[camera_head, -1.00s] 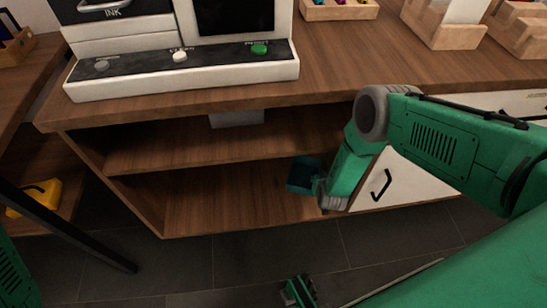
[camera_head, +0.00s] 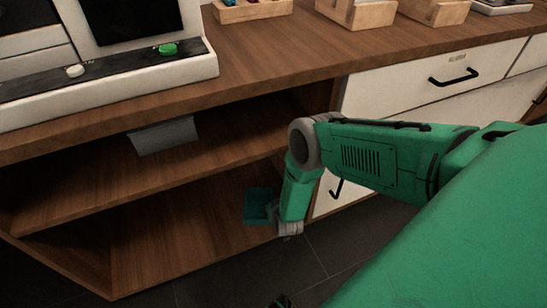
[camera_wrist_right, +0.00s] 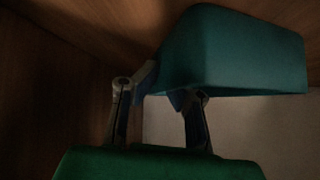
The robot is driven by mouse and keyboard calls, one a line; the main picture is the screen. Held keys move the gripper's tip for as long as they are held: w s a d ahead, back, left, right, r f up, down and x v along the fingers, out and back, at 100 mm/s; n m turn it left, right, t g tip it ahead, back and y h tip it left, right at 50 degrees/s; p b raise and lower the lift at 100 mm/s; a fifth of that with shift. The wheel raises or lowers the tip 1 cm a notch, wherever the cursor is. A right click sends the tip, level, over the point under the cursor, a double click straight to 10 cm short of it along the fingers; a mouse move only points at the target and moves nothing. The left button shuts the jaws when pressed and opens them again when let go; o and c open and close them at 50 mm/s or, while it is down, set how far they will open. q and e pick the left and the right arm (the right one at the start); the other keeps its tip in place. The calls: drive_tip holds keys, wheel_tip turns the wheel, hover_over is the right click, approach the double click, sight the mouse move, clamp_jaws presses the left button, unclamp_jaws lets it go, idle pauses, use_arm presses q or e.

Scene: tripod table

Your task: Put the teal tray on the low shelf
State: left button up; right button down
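In the right wrist view the tray (camera_wrist_right: 235,50) is large and tilted. The two fingers of my right gripper (camera_wrist_right: 167,85) meet at its near left edge and appear closed on its wall. I cannot tell whether the tray touches the shelf board. My left gripper cannot be made out.
White drawers (camera_head: 430,75) and a door with a black handle (camera_head: 336,188) border the bay on the right. The low shelf left of the tray is clear.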

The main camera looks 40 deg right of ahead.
drive_tip(key=c, duration=1.7)
unclamp_jaws()
drive_tip(key=shift+a+r, duration=0.1)
drive_tip(key=shift+r, duration=0.05)
drive_tip(key=p+v, duration=0.7)
drive_tip(key=v, duration=0.5)
